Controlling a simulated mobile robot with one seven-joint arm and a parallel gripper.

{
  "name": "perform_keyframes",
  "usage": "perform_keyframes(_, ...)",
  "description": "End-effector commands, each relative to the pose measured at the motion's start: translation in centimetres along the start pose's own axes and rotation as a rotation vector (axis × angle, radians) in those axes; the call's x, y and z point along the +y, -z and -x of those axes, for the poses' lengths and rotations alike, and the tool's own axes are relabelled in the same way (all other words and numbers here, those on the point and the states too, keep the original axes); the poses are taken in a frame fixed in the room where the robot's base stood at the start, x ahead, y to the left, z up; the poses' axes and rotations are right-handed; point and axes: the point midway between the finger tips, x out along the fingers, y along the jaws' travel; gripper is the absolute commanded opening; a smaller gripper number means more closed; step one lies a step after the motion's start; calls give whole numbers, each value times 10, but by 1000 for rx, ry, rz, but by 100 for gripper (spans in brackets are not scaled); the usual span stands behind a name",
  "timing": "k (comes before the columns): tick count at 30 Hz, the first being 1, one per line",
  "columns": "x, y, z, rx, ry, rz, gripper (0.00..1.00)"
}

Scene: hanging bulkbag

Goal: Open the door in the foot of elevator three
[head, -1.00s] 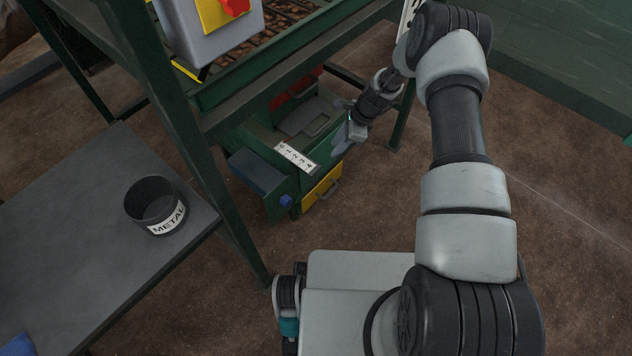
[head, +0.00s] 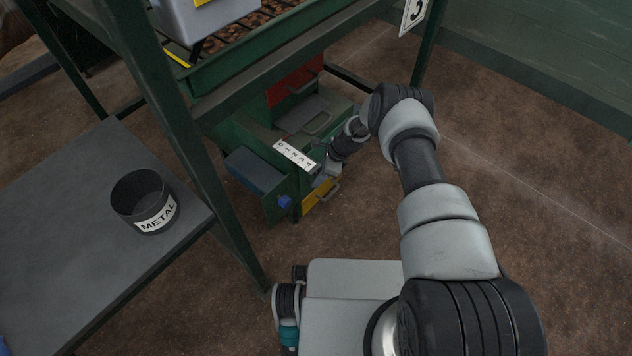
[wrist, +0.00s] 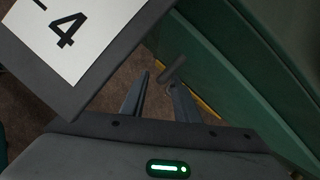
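The foot of elevator three is a green box (head: 257,200) low under the green frame, with a sign reading 3 (head: 412,16) above it at the right. Its yellow door (head: 318,200) is low on the near side and appears shut. A small grey bar handle (head: 332,189) is on the door. The handle also shows in the wrist view (wrist: 173,70), close to the fingertips. My gripper (head: 324,178) is just above the door, partly hiding it. In the wrist view my gripper (wrist: 158,82) has its fingers apart, with floor visible between them; the handle is near the right fingertip.
A plate numbered 0 to 4 (head: 296,156) sticks out above the door, and its end also shows close by in the wrist view (wrist: 65,35). A blue knob (head: 285,201) is left of the door. A table (head: 70,230) with a METAL tin (head: 142,200) stands left.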

Motion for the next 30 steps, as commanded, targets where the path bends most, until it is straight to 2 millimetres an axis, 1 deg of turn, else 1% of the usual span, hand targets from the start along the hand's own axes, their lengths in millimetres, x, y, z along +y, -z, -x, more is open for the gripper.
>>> perform_keyframes(1, 0, 1, -10, 0, 0, 1, 28)
perform_keyframes(6, 0, 0, -21, 0, 0, 1, 28)
perform_keyframes(15, 0, 0, -23, 0, 0, 0, 28)
perform_keyframes(16, 0, 0, -23, 0, 0, 0, 26)
perform_keyframes(18, 0, 0, -23, 0, 0, 0, 14)
perform_keyframes(21, 0, 0, -23, 0, 0, 0, 0)
perform_keyframes(30, 1, 1, -21, 0, 0, 1, 0)
